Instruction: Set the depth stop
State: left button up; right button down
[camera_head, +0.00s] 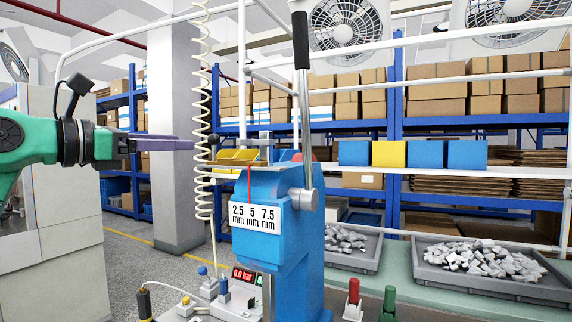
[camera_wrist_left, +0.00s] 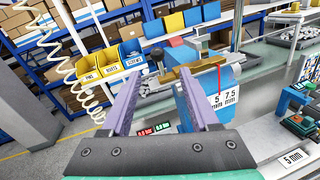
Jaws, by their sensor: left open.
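A blue press (camera_head: 295,250) stands at the bench with a white scale label (camera_head: 255,218) reading 2.5, 5 and 7.5 mm. A thin red pointer (camera_head: 249,185) hangs down to the label, close to the 5 mark. A brass-coloured bar (camera_head: 240,164) lies across the press top, and it also shows in the wrist view (camera_wrist_left: 192,72). A small dark knob (camera_head: 213,139) sticks out left of the press. My left gripper (camera_head: 190,145) is beside this knob, its purple fingers pointing at it. In the wrist view its fingers (camera_wrist_left: 160,78) are apart; I see nothing held.
A black-handled lever (camera_head: 301,90) rises at the press's right side. A card reading 5 mm (camera_wrist_left: 292,158) lies on the bench. Grey trays of metal parts (camera_head: 480,265) are on the right. A coiled white cable (camera_head: 203,110) hangs near my left gripper.

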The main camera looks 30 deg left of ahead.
aim_at(219, 139)
pick_arm(q)
jog(key=w+p, duration=0.2)
jog(key=w, duration=0.2)
jog(key=w+d+p, duration=0.1)
jog(key=w+p, duration=0.2)
jog(key=w, duration=0.1)
jog(key=w+d+p, duration=0.1)
jog(key=w+p, duration=0.2)
jog(key=w, duration=0.1)
jog(key=shift+w+r, duration=0.15)
jog(key=shift+r, duration=0.25)
jog(key=shift+f, duration=0.1)
grip_shut()
dwell(0.6)
